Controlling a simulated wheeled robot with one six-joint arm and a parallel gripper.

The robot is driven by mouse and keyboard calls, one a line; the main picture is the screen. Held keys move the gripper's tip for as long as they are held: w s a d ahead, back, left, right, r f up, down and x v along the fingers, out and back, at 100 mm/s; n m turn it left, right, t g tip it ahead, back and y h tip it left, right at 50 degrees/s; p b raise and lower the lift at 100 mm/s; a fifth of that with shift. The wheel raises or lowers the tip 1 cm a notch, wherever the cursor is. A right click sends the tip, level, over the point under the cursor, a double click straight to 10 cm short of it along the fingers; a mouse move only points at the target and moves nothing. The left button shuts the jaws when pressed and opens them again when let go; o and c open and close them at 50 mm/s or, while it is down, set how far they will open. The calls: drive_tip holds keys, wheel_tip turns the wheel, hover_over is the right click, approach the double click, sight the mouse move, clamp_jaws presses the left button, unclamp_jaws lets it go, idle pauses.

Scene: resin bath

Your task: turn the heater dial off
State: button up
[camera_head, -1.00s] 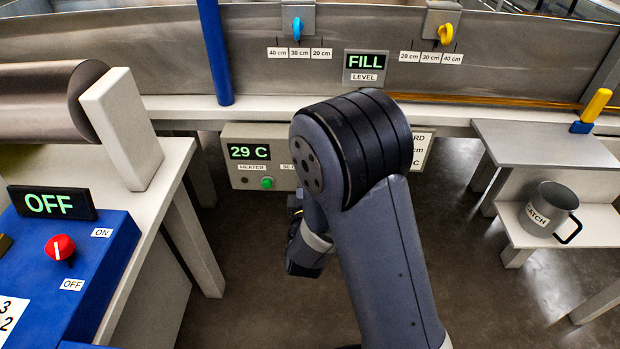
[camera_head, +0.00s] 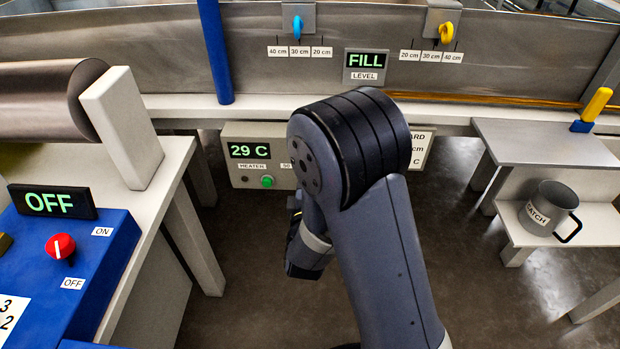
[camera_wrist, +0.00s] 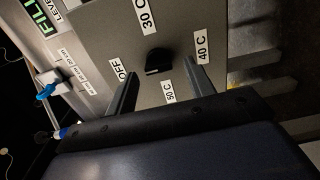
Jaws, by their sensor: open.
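The heater box (camera_head: 240,133) hangs below the bench edge in the head view. Its display (camera_head: 249,151) reads 29 C, and a green light (camera_head: 267,182) shows below it. My arm hides the dial there. In the wrist view the black heater dial (camera_wrist: 157,62) sits on the grey panel (camera_wrist: 195,28) among labels OFF (camera_wrist: 122,70), 30 C, 40 C and 50 C. I cannot tell exactly which label it points to. My gripper (camera_wrist: 161,72) is open, with one finger on each side of the dial in the picture. I see no clear contact.
At left, a blue unit (camera_head: 105,262) carries a red knob (camera_head: 60,246) and an OFF display (camera_head: 53,202). A FILL display (camera_head: 366,62) and blue (camera_head: 297,27) and yellow (camera_head: 446,32) valve handles are on the tank. A grey mug (camera_head: 550,208) stands on the right shelf.

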drive_tip(key=s, duration=1)
drive_tip(key=shift+a+p, duration=0.15)
drive_tip(key=shift+p, duration=0.25)
drive_tip(key=w+b, duration=0.1)
drive_tip(key=w, duration=0.9)
drive_tip(key=shift+w+d, duration=0.2)
drive_tip(key=shift+w, duration=0.15)
drive_tip(key=shift+s, duration=0.1)
